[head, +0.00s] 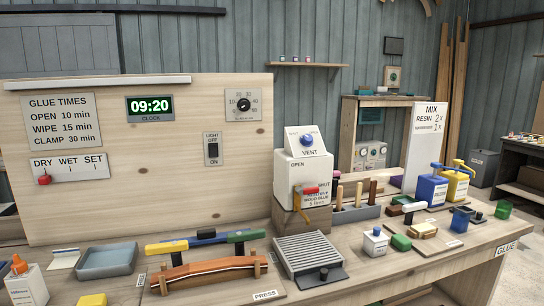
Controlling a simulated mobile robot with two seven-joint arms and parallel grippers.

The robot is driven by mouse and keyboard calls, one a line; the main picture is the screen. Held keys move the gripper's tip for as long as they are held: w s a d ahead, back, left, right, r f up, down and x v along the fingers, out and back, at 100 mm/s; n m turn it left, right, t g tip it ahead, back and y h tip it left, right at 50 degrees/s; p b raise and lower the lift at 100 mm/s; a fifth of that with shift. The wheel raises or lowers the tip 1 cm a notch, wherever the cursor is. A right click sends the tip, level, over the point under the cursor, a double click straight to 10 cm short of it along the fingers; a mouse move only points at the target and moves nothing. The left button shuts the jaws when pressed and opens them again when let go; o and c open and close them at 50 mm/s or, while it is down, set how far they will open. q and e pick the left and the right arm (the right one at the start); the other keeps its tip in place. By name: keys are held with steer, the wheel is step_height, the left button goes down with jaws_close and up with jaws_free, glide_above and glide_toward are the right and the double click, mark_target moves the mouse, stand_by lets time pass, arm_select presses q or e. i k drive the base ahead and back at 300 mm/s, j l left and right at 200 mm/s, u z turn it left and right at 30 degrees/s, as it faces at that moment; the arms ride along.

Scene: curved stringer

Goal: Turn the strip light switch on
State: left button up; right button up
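The light switch (212,150) is a small grey plate with a black rocker, fixed to the upright wooden board. It is labelled LIGHT, with OFF above the rocker and ON below it. The rocker is too small to tell which way it is tipped. A long pale strip (97,83), which looks like the strip light, runs along the board's top edge and shows no clear glow. Neither of my grippers is in view.
A white glue box (303,170) with a red-handled tap stands right of the switch. On the bench below lie clamps (205,238), a curved wooden strip (212,268), a slatted plate (308,253) and a grey tray (106,261). The board around the switch is clear.

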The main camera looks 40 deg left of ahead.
mark_target(212, 148)
steer(key=u, duration=1.7)
